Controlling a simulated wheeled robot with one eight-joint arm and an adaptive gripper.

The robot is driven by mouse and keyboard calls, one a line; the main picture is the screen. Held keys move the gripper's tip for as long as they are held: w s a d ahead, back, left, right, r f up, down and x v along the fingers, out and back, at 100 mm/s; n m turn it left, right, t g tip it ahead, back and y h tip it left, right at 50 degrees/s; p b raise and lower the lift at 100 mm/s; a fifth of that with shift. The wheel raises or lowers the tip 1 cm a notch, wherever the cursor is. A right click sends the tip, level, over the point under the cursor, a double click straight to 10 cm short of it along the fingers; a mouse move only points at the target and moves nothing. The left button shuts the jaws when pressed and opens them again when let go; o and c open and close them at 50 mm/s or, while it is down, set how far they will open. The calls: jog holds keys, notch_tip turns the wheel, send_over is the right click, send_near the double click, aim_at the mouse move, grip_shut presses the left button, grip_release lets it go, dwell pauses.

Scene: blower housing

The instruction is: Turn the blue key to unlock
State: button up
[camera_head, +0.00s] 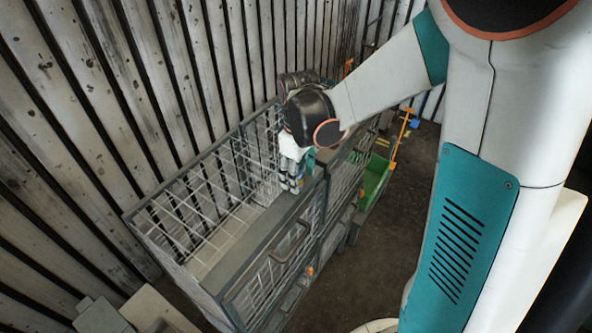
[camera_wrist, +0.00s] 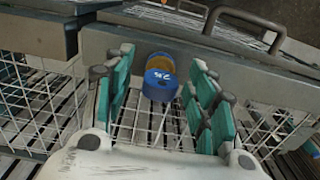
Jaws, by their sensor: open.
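The blue key (camera_wrist: 160,84) shows in the wrist view as a rounded blue piece with a white marking on its face. It sits in front of a brass-coloured round part (camera_wrist: 160,62) at the grey metal frame (camera_wrist: 100,42). My gripper (camera_wrist: 160,68) is open, with one teal finger on the left of the key and one on the right. Gaps show between the key and both fingers. In the head view my gripper (camera_head: 292,182) is at the top rail of the wire cage, and the key cannot be made out there.
The wire-mesh cage (camera_head: 245,245) has a grey top rail and bar handles (camera_head: 292,243). A slatted wall (camera_head: 100,110) stands close behind it. A green bin (camera_head: 376,180) is beyond, at the right. Dark floor (camera_head: 375,245) lies open in front.

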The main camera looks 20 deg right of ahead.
jog(key=shift+f, duration=0.25)
jog(key=c, duration=1.1)
jog(key=shift+c, duration=0.2)
jog(key=m+b, duration=0.1)
jog(key=m, duration=0.2)
jog(key=shift+f, duration=0.1)
jog(key=shift+m, duration=0.9)
jog(key=shift+b, duration=0.3)
